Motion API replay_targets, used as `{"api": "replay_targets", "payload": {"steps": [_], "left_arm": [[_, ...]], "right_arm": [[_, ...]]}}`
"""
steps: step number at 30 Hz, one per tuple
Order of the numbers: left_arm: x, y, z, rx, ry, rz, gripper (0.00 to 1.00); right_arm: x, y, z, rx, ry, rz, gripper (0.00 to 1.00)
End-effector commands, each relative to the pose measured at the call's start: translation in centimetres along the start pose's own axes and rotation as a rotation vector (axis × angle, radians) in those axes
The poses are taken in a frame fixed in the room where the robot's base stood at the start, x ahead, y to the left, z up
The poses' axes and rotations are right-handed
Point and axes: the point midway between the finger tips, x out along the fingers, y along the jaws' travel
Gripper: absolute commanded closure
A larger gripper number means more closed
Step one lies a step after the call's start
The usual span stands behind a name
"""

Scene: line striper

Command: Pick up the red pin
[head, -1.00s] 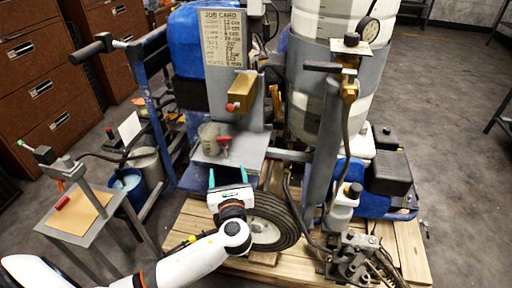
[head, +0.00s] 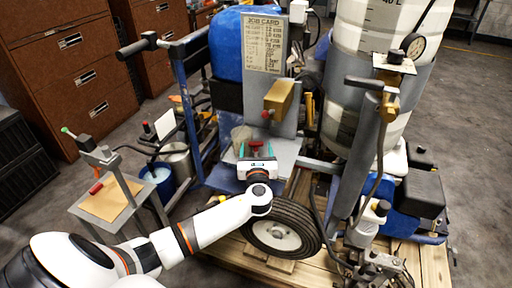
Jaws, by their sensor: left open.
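The red pin (head: 256,145) stands on the grey shelf of the line striper, under the job card, with a T-shaped red top. My left gripper (head: 257,151) is open, its teal fingertips to the left and right of the pin in the picture. I cannot tell whether they touch it; the gripper body hides the pin's lower part. A translucent cup (head: 241,134) is just left of the pin, partly hidden. My right gripper is not in view.
A brass-coloured block (head: 280,97) with a red knob juts out above the shelf. The job card (head: 264,43) stands behind. A side table (head: 84,207) at left holds another red item (head: 95,187). A wheel (head: 285,228) is below my gripper.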

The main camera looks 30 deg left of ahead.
Motion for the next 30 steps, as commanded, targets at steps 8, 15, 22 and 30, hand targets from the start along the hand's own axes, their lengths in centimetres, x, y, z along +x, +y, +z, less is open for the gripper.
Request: {"api": "replay_targets", "payload": {"steps": [8, 15, 22, 30], "left_arm": [[0.2, 0.0, 0.0, 0.000, 0.000, 0.000, 0.36], [0.2, 0.0, 0.0, 0.000, 0.000, 0.000, 0.75], [0.2, 0.0, 0.0, 0.000, 0.000, 0.000, 0.83], [-0.2, -0.2, -1.0, -0.002, 0.002, 0.000, 0.83]], "right_arm": [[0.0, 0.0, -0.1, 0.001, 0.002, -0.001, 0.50], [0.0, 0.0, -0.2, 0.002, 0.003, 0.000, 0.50], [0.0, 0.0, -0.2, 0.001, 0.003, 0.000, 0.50], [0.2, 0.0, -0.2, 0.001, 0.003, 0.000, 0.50]]}}
